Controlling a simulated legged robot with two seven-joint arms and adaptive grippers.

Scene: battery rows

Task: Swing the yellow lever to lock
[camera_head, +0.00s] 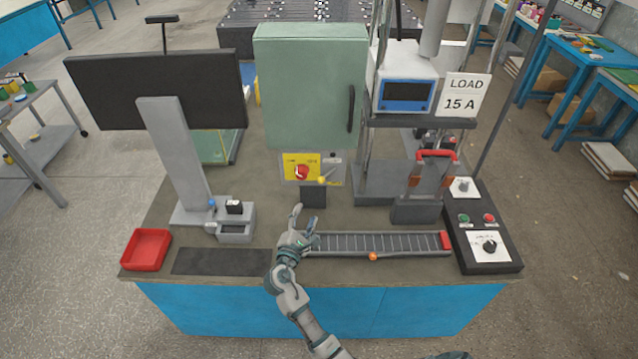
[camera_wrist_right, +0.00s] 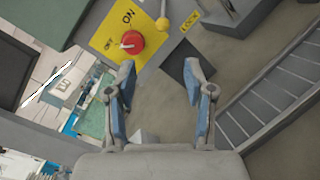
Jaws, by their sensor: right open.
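The yellow lever (camera_head: 321,180) sits on the small panel below the green cabinet, to the right of a red rotary knob (camera_head: 302,172). In the right wrist view the lever's yellow ball end (camera_wrist_right: 163,23) is near the top, between the red knob (camera_wrist_right: 131,43) and a yellow LOCK label (camera_wrist_right: 187,22). My right gripper (camera_head: 304,217) is in front of and below the panel, apart from the lever. Its blue-padded fingers (camera_wrist_right: 160,66) are spread with nothing between them. My left gripper is not in view.
A green cabinet (camera_head: 311,95) stands above the panel. A dark block (camera_head: 313,195) sits just under the lever. A grey slotted rail (camera_head: 375,243) lies to the right of my right gripper. A control box (camera_head: 484,255) and a red tray (camera_head: 146,250) are at the bench sides.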

